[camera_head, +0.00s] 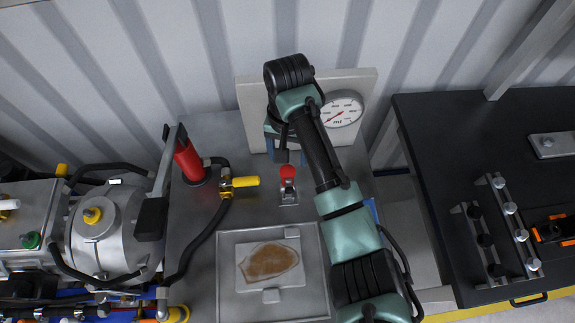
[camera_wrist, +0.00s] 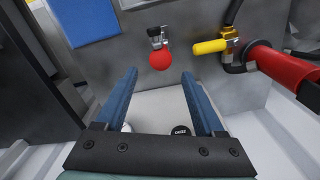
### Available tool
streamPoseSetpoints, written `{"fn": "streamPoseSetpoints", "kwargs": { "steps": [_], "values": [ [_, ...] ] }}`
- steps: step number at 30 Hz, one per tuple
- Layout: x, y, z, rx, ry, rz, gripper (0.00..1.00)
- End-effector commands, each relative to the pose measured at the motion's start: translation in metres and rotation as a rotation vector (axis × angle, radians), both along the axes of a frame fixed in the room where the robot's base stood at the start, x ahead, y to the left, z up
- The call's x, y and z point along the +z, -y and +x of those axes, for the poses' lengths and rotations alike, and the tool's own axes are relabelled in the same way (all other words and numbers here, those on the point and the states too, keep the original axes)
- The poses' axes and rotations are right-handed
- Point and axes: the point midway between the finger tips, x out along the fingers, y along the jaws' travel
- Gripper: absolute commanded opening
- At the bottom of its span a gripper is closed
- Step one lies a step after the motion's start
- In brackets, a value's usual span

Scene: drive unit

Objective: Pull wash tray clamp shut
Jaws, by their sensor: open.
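The clamp's red ball knob (camera_head: 288,171) sits on a small metal clamp body (camera_head: 288,196), between the gauge panel and the wash tray (camera_head: 226,262). The knob end is on the gauge side, away from the tray. In the wrist view the red knob (camera_wrist: 160,62) appears just beyond and between my fingertips, with the metal clamp body (camera_wrist: 157,38) behind it. My gripper (camera_wrist: 159,74) is open, with two blue fingers apart and nothing between them. In the head view my gripper (camera_head: 284,154) is partly hidden by my arm, close to the knob. I cannot tell whether it touches.
A yellow-handled valve (camera_head: 243,182) and a red cylinder (camera_head: 188,160) stand left of the clamp. A round gauge (camera_head: 342,108) is on the panel behind. A flat plate with a brown patch (camera_head: 269,262) lies in the tray. A black bench (camera_head: 450,130) stands at right.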

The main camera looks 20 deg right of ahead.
Motion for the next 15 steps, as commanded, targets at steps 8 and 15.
{"fn": "streamPoseSetpoints", "kwargs": {
  "steps": [8, 15],
  "values": [
    [-0.056, 0.001, -0.001, 0.0, -0.002, -0.002, 0.7],
    [-0.079, 0.0, 0.0, 0.001, 0.003, -0.001, 0.7]
  ]
}}
